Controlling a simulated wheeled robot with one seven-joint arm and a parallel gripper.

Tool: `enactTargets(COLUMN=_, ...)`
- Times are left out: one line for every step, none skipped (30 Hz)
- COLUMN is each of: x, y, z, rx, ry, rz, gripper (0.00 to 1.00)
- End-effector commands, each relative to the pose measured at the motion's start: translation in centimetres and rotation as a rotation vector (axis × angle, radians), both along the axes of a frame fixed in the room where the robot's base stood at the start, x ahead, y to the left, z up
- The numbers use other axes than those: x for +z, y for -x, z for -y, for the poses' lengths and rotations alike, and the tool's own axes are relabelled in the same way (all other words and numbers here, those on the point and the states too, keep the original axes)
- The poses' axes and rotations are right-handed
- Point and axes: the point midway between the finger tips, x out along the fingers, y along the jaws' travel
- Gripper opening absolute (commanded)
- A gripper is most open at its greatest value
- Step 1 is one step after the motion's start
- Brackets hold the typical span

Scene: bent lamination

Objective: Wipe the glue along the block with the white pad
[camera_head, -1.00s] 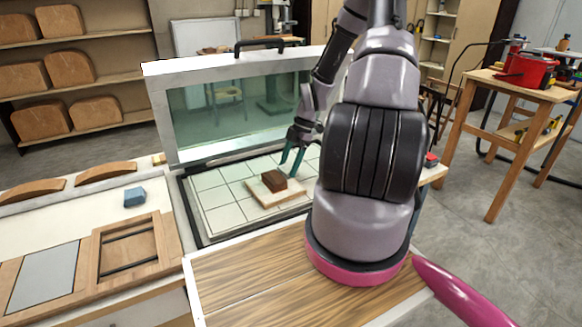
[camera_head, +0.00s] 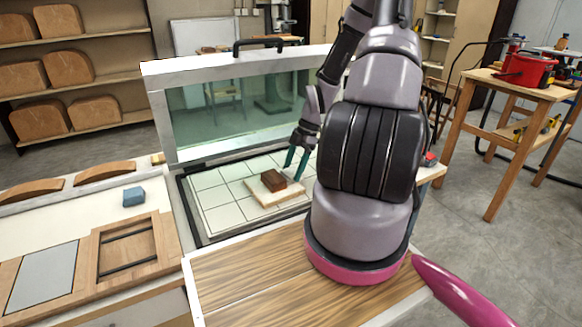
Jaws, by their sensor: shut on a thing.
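A dark brown block (camera_head: 273,180) lies on a pale board (camera_head: 271,200) on the white gridded bed of the open glass-lidded box. My gripper (camera_head: 292,174) points down with its teal fingers at the right side of the block. It is shut on the white pad (camera_head: 289,177), of which only a small pale bit shows at the fingertips. Whether the pad touches the block is too small to tell. No glue can be made out.
The raised glass lid (camera_head: 235,110) stands behind the bed. A blue block (camera_head: 134,196) and a wooden frame (camera_head: 130,250) are on the left bench. A wooden top (camera_head: 250,280) lies in front. The left part of the bed is bare.

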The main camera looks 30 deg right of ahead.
Motion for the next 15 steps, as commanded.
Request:
enactTargets(x=0.0, y=0.2, z=0.0, rx=-0.001, ry=0.000, rz=0.000, gripper=0.24)
enactTargets(x=0.0, y=0.2, z=0.0, rx=0.000, ry=0.000, rz=0.001, gripper=0.24)
enactTargets(x=0.1, y=0.2, z=0.0, rx=0.000, ry=0.001, rz=0.001, gripper=0.24)
enactTargets(x=0.1, y=0.2, z=0.0, rx=0.000, ry=0.001, rz=0.001, gripper=0.24)
enactTargets(x=0.1, y=0.3, z=0.0, rx=0.000, ry=0.001, rz=0.001, gripper=0.24)
enactTargets(x=0.1, y=0.3, z=0.1, rx=-0.001, ry=0.001, rz=0.002, gripper=0.24)
enactTargets(x=0.0, y=0.4, z=0.1, rx=0.000, ry=0.001, rz=0.002, gripper=0.24)
enactTargets(x=0.0, y=0.5, z=0.1, rx=0.000, ry=0.001, rz=0.002, gripper=0.24)
enactTargets(x=0.0, y=0.6, z=0.1, rx=0.000, ry=0.001, rz=0.002, gripper=0.24)
enactTargets(x=0.0, y=0.8, z=0.1, rx=0.000, ry=0.001, rz=0.002, gripper=0.24)
enactTargets(x=0.0, y=0.9, z=0.1, rx=0.000, ry=0.001, rz=0.002, gripper=0.24)
enactTargets(x=0.0, y=1.1, z=0.1, rx=0.000, ry=0.001, rz=0.002, gripper=0.24)
enactTargets(x=-0.1, y=1.3, z=0.1, rx=0.000, ry=0.001, rz=0.002, gripper=0.24)
enactTargets(x=-0.1, y=1.4, z=0.2, rx=-0.001, ry=0.001, rz=0.002, gripper=0.24)
enactTargets(x=-0.1, y=1.6, z=0.2, rx=-0.001, ry=0.001, rz=0.002, gripper=0.24)
